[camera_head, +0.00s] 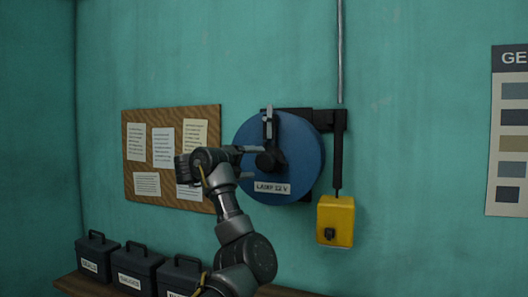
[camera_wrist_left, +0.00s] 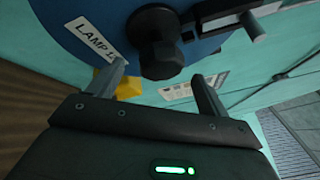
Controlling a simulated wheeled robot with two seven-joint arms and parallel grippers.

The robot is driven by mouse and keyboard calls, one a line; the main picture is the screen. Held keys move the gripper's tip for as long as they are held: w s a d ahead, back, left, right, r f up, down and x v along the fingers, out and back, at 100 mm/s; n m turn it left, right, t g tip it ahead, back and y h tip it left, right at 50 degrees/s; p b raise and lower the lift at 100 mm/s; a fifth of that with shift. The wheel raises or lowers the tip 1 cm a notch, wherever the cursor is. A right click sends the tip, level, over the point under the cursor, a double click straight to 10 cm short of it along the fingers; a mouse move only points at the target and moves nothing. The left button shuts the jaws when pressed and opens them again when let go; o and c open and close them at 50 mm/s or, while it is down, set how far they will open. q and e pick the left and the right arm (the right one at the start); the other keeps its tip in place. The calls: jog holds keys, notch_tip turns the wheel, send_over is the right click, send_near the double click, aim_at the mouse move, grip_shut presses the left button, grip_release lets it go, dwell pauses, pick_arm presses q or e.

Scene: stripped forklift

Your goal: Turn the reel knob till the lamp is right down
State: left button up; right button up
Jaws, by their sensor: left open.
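The blue reel (camera_head: 300,150) is mounted on the teal wall and carries a "LAMP 12 V" label. Its black knob (camera_head: 268,160) sits near the disc's middle and shows large in the left wrist view (camera_wrist_left: 158,45). A grey lever (camera_head: 269,125) points up from the knob area. A yellow housing (camera_head: 336,222), which looks like the lamp, hangs below the black bracket right of the reel. My left gripper (camera_head: 254,162) is open in front of the knob. In the left wrist view its fingertips (camera_wrist_left: 160,73) are spread, with the knob just beyond them; contact cannot be told. My right gripper is out of view.
A cork board (camera_head: 145,180) with papers is left of the reel, behind my left arm. Several dark boxes (camera_head: 137,270) stand on a wooden shelf at lower left. A grey conduit (camera_head: 340,50) runs above the bracket. A chart (camera_head: 508,130) hangs at far right.

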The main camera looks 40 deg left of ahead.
aim_at(261, 161)
pick_arm(q)
jog(key=p+x, duration=0.1)
jog(key=x, duration=0.3)
jog(key=shift+w+d+r, duration=0.15)
jog(key=shift+w+d, duration=0.05)
jog(key=shift+d, duration=0.1)
jog(key=shift+w+p, duration=0.25)
jog(key=shift+p, duration=0.05)
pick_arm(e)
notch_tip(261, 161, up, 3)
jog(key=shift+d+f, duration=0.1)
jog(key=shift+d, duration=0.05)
pick_arm(q)
jog(key=c, duration=0.7)
jog(key=shift+c, duration=1.4)
